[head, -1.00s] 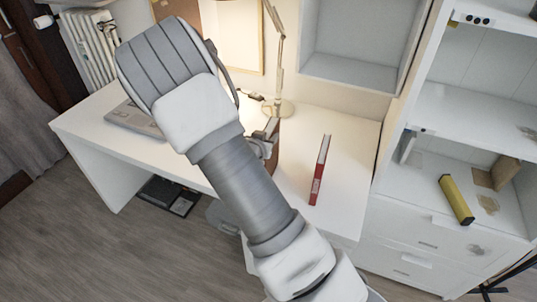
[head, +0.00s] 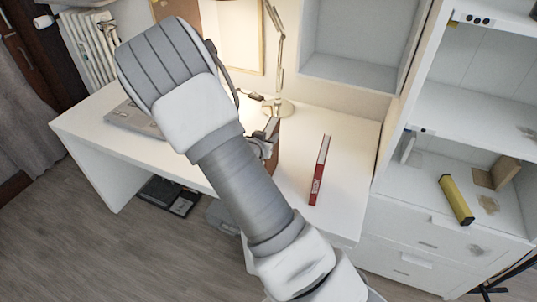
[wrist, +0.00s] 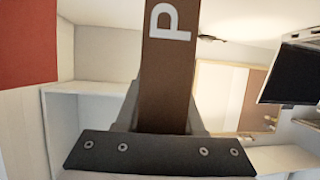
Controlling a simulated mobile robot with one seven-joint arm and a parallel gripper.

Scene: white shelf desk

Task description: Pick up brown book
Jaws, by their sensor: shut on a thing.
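The brown book (head: 276,158) stands on the white desk in the head view, mostly hidden behind my arm and gripper. In the wrist view the brown book's spine (wrist: 166,75), with a white letter P, rises between my fingers. My gripper (head: 267,141) is shut on the brown book. Whether the book's lower edge touches the desk is hidden.
A red book (head: 320,172) stands upright on the desk to the right. A desk lamp (head: 279,108) is behind the gripper. A grey laptop (head: 133,120) lies at left. A shelf unit (head: 465,110) stands at right, with a yellow object (head: 456,199).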

